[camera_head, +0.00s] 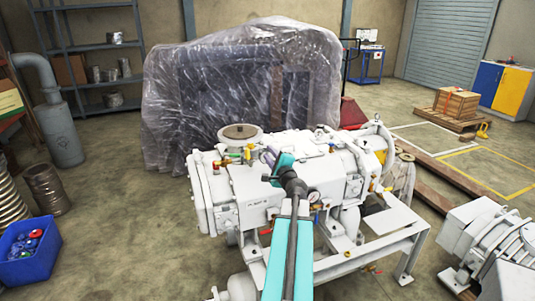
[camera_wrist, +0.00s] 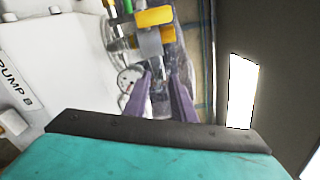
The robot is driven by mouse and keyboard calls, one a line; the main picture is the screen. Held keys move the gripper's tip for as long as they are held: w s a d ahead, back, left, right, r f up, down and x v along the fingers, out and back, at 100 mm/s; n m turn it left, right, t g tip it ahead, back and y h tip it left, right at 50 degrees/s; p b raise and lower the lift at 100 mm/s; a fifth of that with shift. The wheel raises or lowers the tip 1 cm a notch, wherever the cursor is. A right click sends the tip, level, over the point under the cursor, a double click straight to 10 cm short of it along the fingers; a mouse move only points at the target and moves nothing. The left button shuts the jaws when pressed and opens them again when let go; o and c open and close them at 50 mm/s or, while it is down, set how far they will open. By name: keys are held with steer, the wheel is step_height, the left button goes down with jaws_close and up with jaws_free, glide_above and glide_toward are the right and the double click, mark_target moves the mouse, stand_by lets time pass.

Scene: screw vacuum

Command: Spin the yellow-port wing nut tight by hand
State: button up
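A white vacuum pump (camera_head: 250,190) stands mid-scene on a white frame. On its top, a small yellow fitting (camera_head: 248,151) shows just behind my gripper (camera_head: 270,158), with red and green fittings nearby. In the wrist view, a yellow piece (camera_wrist: 153,17) lies beyond the purple fingers of my gripper (camera_wrist: 163,72). The fingers stand apart, with grey metal showing between and beyond them; I see no clear grip on anything. The wing nut itself is too small and blurred to make out, and I cannot tell whether a finger touches it.
A pressure gauge (camera_head: 313,194) sits on the pump right of my gripper, and a large round flange (camera_head: 240,132) lies behind. A plastic-wrapped machine (camera_head: 240,85) stands at the back. A blue bin (camera_head: 30,262) is at the lower left.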

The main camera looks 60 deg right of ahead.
steer(key=shift+w, duration=0.1)
jaws_close()
steer(key=shift+m+b, duration=0.5)
steer(key=shift+m, duration=0.4)
jaws_free()
steer(key=shift+a, duration=0.1)
